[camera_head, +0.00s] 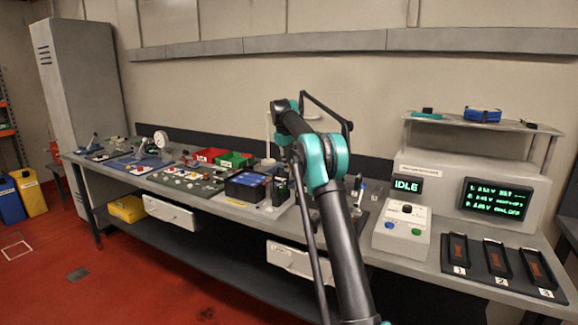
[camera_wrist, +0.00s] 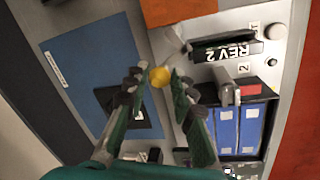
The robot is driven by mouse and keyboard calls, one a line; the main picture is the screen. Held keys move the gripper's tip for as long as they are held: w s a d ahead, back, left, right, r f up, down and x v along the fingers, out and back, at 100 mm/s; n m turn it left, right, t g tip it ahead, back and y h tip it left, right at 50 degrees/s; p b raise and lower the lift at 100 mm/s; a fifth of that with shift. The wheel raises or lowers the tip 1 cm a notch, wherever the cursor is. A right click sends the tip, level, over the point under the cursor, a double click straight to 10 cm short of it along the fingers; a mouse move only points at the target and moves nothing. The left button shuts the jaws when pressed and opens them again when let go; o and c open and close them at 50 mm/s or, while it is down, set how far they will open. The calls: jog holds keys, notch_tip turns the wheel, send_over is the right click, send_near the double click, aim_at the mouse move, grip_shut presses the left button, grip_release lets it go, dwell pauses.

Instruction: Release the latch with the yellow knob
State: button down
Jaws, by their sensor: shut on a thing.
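The yellow knob (camera_wrist: 159,76) shows in the wrist view, between the tips of my gripper (camera_wrist: 158,84). My gripper is shut on the knob, with one finger on each side of it. The knob sits near the edge of a grey metal panel, beside a blue plate. A pale metal piece (camera_wrist: 176,42) lies just beyond it; I cannot tell if this is the latch. In the head view my arm covers this part of the bench, and the knob cannot be made out.
A black block marked REV 2 (camera_wrist: 226,50) and a grey lever (camera_wrist: 229,86) stand right of my fingers. Blue cells (camera_wrist: 227,128) lie below them. In the head view, the tester (camera_head: 404,230) reads IDLE, and three black trays (camera_head: 494,262) are at the right.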

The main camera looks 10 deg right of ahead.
jog(key=shift+w+d+m+g, duration=0.2)
jog(key=shift+d+m, duration=0.15)
jog(key=shift+m, duration=0.6)
jog(key=shift+w+d+m+g, duration=0.15)
jog(key=shift+d+m, duration=0.15)
jog(key=shift+m, duration=0.65)
jog(key=c, duration=1.3)
grip_release()
jog(key=shift+o, duration=0.2)
